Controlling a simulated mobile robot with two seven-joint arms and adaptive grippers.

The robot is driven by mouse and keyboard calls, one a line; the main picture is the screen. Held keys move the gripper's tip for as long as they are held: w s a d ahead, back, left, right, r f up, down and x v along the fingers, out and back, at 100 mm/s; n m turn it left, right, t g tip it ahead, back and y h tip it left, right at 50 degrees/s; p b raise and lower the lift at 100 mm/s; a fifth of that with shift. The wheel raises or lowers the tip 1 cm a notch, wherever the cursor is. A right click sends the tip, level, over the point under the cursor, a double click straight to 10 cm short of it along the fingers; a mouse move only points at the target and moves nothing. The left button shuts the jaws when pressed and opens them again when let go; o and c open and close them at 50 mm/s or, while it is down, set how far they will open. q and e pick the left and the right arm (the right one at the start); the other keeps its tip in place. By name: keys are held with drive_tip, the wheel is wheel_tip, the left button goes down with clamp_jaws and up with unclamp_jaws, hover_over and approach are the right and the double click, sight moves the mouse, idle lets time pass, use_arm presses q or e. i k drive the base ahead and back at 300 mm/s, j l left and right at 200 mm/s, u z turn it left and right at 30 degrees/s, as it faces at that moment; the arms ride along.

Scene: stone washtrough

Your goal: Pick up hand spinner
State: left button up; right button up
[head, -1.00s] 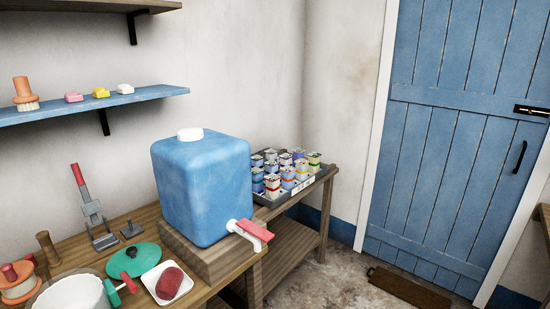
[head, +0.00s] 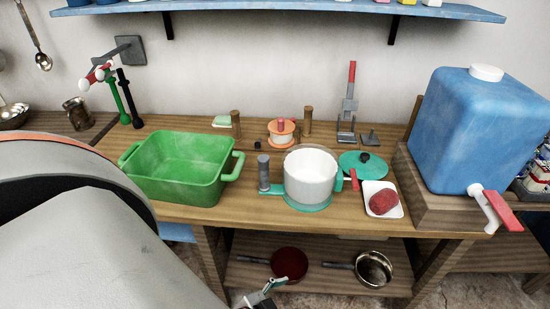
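A white round tub (head: 311,172) with a teal base, a grey upright knob at its left and a red-handled teal piece at its right stands on the wooden bench. It looks like the hand spinner. Its teal lid (head: 350,165) with a dark knob lies behind it to the right. My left arm fills the lower left. A small part of what looks like my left gripper (head: 264,293) shows at the bottom edge, below the bench top and well apart from the tub; its finger state is unclear. My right gripper is out of view.
A green basin (head: 180,170) stands left of the tub. A white dish with a dark red block (head: 383,202) sits close at its right, then a blue water container (head: 480,130). An orange spool (head: 282,132) is behind. Pans (head: 373,268) lie on the lower shelf.

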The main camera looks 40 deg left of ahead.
sight(311, 173)
drive_tip(key=u, duration=1)
